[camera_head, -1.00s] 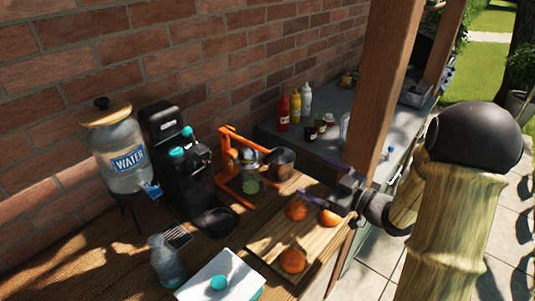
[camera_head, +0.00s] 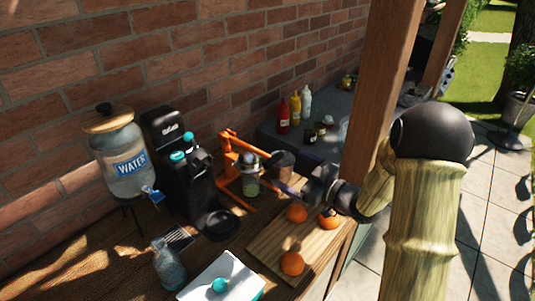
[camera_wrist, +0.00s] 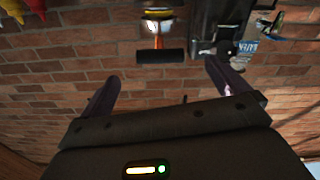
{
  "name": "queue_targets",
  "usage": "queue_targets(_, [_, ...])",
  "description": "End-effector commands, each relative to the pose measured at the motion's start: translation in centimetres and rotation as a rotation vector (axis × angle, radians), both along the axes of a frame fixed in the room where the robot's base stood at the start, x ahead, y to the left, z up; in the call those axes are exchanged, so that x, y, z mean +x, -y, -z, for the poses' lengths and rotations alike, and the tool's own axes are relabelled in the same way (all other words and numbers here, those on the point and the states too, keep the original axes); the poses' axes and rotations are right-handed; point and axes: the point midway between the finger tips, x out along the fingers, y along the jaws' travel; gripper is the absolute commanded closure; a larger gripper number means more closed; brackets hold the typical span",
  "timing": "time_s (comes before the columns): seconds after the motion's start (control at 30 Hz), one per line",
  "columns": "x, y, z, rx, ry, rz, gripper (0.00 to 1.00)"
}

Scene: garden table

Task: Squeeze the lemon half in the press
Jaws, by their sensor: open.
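The orange press (camera_head: 228,158) stands on the wooden table beside the black machine, with a greenish glass (camera_head: 251,186) under it. In the wrist view, which looks upside down, the press (camera_wrist: 155,28) shows at the top with a black bar-shaped grip (camera_wrist: 160,56). My gripper (camera_head: 291,187) is open, to the right of the press and above the cutting board. In the wrist view my gripper (camera_wrist: 161,75) has its two fingers spread, with the black grip appearing between them and nothing visibly held. I cannot make out the lemon half; the press's inside is hidden.
A cutting board (camera_head: 272,243) bears oranges (camera_head: 291,263). A water dispenser (camera_head: 122,160), a black machine (camera_head: 180,165), a clear bottle (camera_head: 168,264) and a white box (camera_head: 205,285) stand to the left. A wooden post (camera_head: 385,90) rises behind my arm. A brick wall closes the back.

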Motion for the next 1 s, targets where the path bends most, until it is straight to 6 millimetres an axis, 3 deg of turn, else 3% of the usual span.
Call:
queue_targets(0.5, [5.3, -7.0, -0.1, 0.000, -0.001, -0.002, 0.00])
queue_targets(0.9, [6.0, -7.8, 0.0, 0.001, -0.001, 0.001, 0.00])
queue_targets(0.93, [6.0, -7.8, 0.0, 0.001, -0.001, 0.001, 0.02])
queue_targets(1.0, [6.0, -7.8, 0.0, 0.001, -0.001, 0.001, 0.16])
